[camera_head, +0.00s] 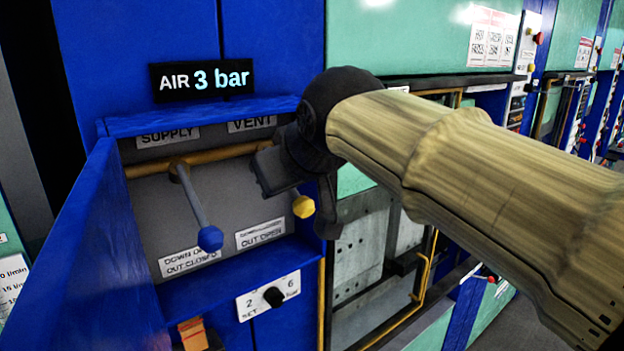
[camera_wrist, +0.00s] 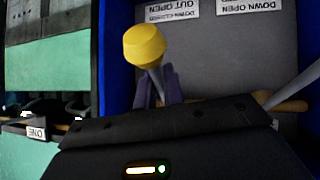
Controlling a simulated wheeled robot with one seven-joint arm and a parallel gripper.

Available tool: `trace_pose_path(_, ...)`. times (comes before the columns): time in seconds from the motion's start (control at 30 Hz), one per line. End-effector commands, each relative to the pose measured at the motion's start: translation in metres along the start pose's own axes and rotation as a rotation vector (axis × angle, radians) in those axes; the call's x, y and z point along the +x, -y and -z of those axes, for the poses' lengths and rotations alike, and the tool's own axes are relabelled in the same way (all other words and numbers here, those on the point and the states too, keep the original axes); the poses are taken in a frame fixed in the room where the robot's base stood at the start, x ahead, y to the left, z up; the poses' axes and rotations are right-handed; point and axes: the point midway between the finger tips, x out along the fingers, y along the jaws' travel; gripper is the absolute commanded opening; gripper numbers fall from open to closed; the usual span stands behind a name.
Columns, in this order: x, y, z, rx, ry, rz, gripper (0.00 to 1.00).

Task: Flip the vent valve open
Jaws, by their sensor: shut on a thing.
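The vent valve's lever ends in a yellow knob (camera_head: 303,207) below the VENT label (camera_head: 252,124). The knob also shows large in the wrist view (camera_wrist: 145,45), with a short stretch of grey shaft (camera_wrist: 157,82) under it. My gripper (camera_wrist: 158,90) is shut on this shaft, its purple fingers on either side just behind the knob. In the head view my dark wrist hides most of the lever and its pivot. I cannot tell the lever's exact tilt. The plate below it (camera_head: 260,233) reads OUT OPEN on its lower line.
The supply lever with its blue knob (camera_head: 210,238) stands to the left on the same brass pipe (camera_head: 146,168). The blue box's open door (camera_head: 95,265) is at the left. A display (camera_head: 202,79) reads AIR 3 bar. A dial (camera_head: 274,297) sits below the box.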

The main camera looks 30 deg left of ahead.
Motion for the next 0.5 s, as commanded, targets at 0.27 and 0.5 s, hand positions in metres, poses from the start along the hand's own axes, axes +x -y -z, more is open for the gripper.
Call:
trace_pose_path(0.27, -0.0022, 0.0004, 0.0025, -0.002, -0.007, 0.0, 0.14)
trace_pose_path(0.5, -0.0012, 0.0019, 0.0017, -0.003, -0.004, 0.002, 0.32)
